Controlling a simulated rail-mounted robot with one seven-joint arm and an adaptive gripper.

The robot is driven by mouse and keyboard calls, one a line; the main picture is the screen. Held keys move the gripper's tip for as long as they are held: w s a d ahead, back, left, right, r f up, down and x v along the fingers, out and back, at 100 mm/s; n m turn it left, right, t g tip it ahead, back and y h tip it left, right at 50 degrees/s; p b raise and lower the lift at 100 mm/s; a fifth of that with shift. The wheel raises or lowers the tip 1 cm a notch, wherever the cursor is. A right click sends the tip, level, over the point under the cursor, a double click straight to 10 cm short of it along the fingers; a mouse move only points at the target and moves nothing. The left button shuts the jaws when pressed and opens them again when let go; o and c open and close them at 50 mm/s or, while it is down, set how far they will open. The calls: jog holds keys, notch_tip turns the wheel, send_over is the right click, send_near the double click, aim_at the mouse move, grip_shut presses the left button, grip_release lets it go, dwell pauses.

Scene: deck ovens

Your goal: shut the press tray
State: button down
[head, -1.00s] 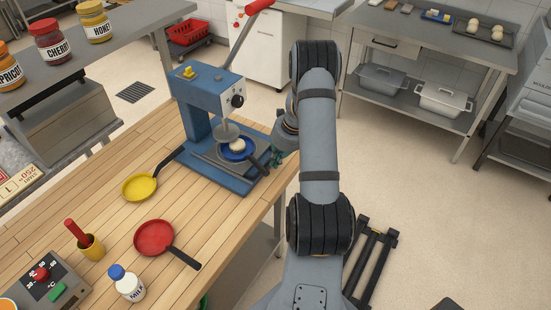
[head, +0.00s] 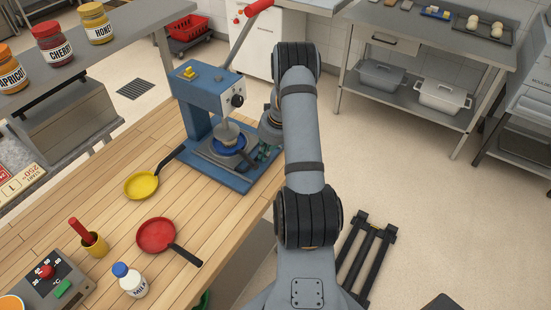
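The blue press (head: 208,92) stands on the wooden table with its red-tipped lever raised. Its grey tray (head: 222,158) lies low on the press base and carries a round blue dish (head: 229,150). The dish sits beneath the round grey press head (head: 227,132), which hides most of its inside. My gripper (head: 262,153) is at the right side of the tray, close to its front. The fingers are small, dark and partly covered by my arm, so I cannot see whether they are open or shut, or whether they touch the tray.
A yellow pan (head: 142,186) and a red pan (head: 156,235) lie on the table left of and in front of the press.

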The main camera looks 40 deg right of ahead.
aim_at(269, 163)
jog(key=s, duration=0.1)
jog(key=s+d+r+b, duration=0.1)
jog(key=s, duration=0.2)
jog(key=shift+d+r+b, duration=0.2)
jog(key=shift+r+b, duration=0.1)
jog(key=shift+b, duration=0.05)
jog(key=v, duration=0.9)
jog(key=shift+b, duration=0.3)
jog(key=shift+a, duration=0.1)
